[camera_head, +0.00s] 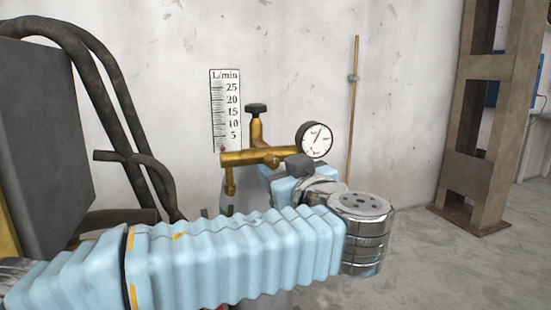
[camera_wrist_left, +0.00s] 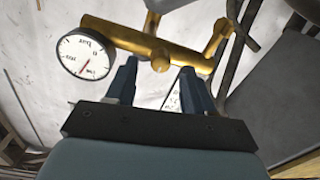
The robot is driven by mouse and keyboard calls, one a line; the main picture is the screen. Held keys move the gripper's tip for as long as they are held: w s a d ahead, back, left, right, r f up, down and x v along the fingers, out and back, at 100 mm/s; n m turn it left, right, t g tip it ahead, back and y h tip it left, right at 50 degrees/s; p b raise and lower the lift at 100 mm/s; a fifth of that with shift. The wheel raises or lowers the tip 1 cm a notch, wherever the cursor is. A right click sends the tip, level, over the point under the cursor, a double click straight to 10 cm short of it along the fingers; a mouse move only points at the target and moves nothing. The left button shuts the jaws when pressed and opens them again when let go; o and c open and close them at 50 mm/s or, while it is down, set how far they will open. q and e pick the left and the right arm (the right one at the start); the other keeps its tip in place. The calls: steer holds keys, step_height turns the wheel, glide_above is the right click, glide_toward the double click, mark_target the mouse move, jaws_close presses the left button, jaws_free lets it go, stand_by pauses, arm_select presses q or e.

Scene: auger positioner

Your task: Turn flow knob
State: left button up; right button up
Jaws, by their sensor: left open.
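A brass flow regulator (camera_head: 240,158) stands before the wall, with a black knob (camera_head: 256,107) on its upright stem and a round dial gauge (camera_head: 316,140) at its right. My left arm crosses in front. Its dark left gripper (camera_head: 297,164) is close to the regulator body, the fingertips hardly visible there. In the left wrist view the gripper (camera_wrist_left: 158,67) is open, its two fingers apart and facing the brass body (camera_wrist_left: 120,36). A small rounded brass end (camera_wrist_left: 160,64) shows between the fingertips. I cannot tell whether they touch it. The black knob cannot be made out there.
A white L/min scale (camera_head: 225,110) is behind the regulator. Thick dark hoses (camera_head: 120,90) and a grey box (camera_head: 40,140) are at the left. A thin rod (camera_head: 353,110) leans on the wall. A brown post (camera_head: 485,120) is at the right; the floor before it is clear.

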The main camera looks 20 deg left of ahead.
mark_target(274, 165)
arm_select(q)
steer(key=shift+x, duration=1.6)
steer(key=shift+c, duration=0.5)
jaws_close()
